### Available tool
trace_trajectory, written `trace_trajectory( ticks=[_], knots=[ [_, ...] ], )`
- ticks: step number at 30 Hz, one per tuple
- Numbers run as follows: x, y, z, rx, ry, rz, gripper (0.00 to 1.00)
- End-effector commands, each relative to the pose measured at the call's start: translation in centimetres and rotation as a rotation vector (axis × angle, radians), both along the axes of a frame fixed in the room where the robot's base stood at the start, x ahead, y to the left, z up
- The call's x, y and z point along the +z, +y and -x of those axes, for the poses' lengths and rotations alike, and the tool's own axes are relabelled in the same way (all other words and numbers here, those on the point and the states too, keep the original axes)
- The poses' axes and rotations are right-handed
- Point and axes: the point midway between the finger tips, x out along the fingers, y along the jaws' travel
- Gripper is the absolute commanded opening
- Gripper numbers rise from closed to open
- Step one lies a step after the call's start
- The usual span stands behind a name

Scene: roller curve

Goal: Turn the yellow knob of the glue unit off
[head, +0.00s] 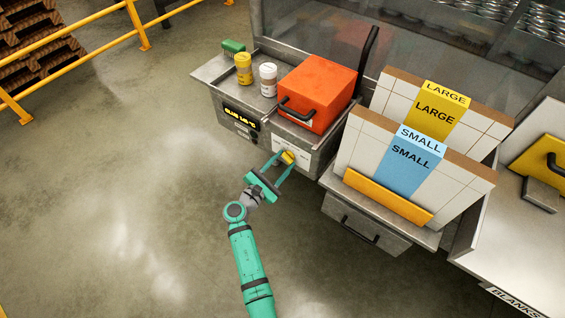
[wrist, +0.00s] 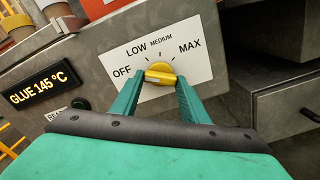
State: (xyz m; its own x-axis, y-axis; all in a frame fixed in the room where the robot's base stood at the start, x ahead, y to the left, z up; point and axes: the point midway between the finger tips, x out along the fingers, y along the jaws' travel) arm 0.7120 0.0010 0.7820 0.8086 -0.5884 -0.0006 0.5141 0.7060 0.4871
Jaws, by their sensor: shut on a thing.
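The yellow knob (head: 288,157) is on the front face of the grey glue unit (head: 226,103). In the wrist view the knob (wrist: 160,74) sits on a white dial plate (wrist: 203,58) marked OFF, LOW, MEDIUM and MAX. The knob's bar lies roughly level, with a pale mark at its left end toward OFF. My green gripper (wrist: 158,88) is shut on the knob, one finger on its left and one on its right. The glue unit's display (wrist: 45,84) reads GLUE 145 °C.
An orange box (head: 318,88) with a black handle, a yellow jar (head: 243,70) and a white jar (head: 268,80) stand on top of the unit. Stacks of LARGE and SMALL blanks (head: 405,165) stand to the right, above a drawer (head: 362,228). The floor (head: 130,200) at left is clear.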

Motion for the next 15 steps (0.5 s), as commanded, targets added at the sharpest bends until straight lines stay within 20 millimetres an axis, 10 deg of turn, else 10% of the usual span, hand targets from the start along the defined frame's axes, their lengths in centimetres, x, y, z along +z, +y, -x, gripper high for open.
trace_trajectory(
  ticks=[2,3,4,15],
  knots=[
    [-0.11,0.41,0.03,0.007,0.002,0.002,0.18],
    [-0.12,0.41,0.04,0.007,0.002,0.002,0.50],
    [-0.11,0.38,0.03,0.007,0.002,0.002,0.57],
    [-0.04,0.31,0.25,0.002,0.001,0.001,0.59]
  ],
)
